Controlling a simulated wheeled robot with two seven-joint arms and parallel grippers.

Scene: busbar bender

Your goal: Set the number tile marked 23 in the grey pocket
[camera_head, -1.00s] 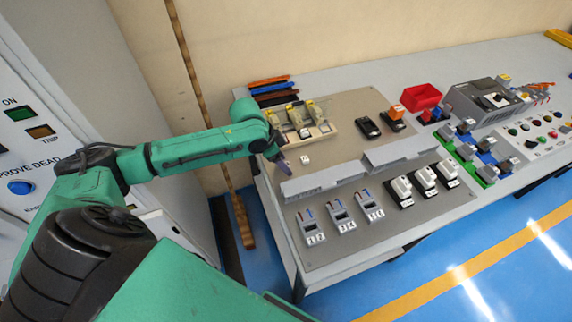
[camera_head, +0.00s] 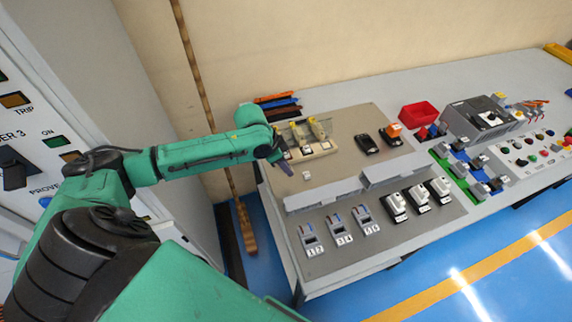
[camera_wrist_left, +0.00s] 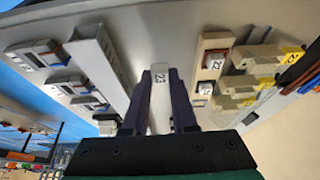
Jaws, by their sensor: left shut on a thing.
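My left gripper (camera_head: 285,166) hangs over the back left of the grey panel, just in front of the terminal row. In the left wrist view its dark fingers (camera_wrist_left: 160,108) are shut on a white tile marked 23 (camera_wrist_left: 160,80). The beige terminal row (camera_head: 325,149) is beside the gripper, and in the left wrist view the beige rail (camera_wrist_left: 216,40) holds a tile marked 22 (camera_wrist_left: 213,60). I cannot tell for sure which recess is the grey pocket. My right gripper is not in view.
Grey ducts (camera_head: 323,194) cross the panel in front, with switch units (camera_head: 338,233) beyond. A red bin (camera_head: 418,113) stands farther right. Bare panel lies between the terminal row and ducts.

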